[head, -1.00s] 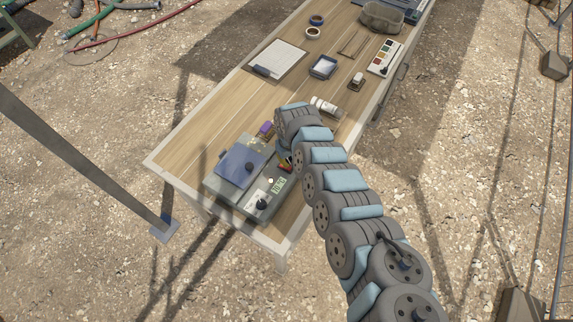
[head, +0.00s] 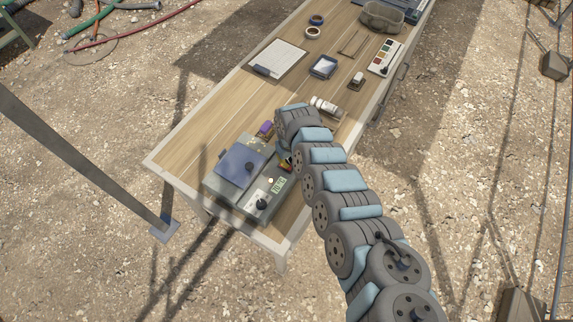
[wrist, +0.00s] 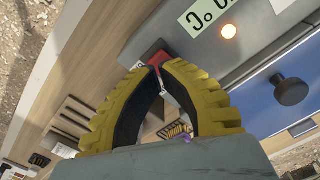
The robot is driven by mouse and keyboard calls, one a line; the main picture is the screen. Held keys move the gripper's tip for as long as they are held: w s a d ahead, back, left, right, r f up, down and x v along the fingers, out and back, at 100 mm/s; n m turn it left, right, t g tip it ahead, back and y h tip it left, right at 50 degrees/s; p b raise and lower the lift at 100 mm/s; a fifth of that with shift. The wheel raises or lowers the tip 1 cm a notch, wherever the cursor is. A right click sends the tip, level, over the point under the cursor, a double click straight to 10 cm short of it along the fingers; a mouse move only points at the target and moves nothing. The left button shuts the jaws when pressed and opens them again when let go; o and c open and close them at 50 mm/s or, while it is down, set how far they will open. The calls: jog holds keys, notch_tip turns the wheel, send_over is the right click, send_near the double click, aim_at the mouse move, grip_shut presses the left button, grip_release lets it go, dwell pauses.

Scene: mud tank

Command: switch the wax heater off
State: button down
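The wax heater (head: 222,196) is a grey box with a blue lid (head: 241,166) at the near end of the workbench. Its front strip carries a green display (head: 279,185) and a black knob (head: 262,204). In the wrist view, a lamp (wrist: 229,31) glows orange beside the display (wrist: 205,17). A red switch lever (wrist: 157,56) on the heater's panel reaches between my gripper's (wrist: 160,69) yellow fingertips. The tips are close together, one on each side of it, and appear shut on it. In the head view my arm largely hides the gripper.
A purple object (head: 266,128) lies beside the heater, close to my arm. A white bottle (head: 325,105) lies beyond my wrist. A clipboard (head: 279,58), a small tray (head: 323,66) and a paint palette (head: 385,57) lie farther up the bench. The bench's left side is clear.

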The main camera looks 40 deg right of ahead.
jog(key=shift+f+b, duration=0.9)
jog(key=shift+f, duration=0.65)
dwell(0.9)
jog(key=shift+r, duration=0.1)
notch_tip(320, 180, up, 7)
jog(key=p, duration=0.8)
dwell(0.3)
dwell(0.4)
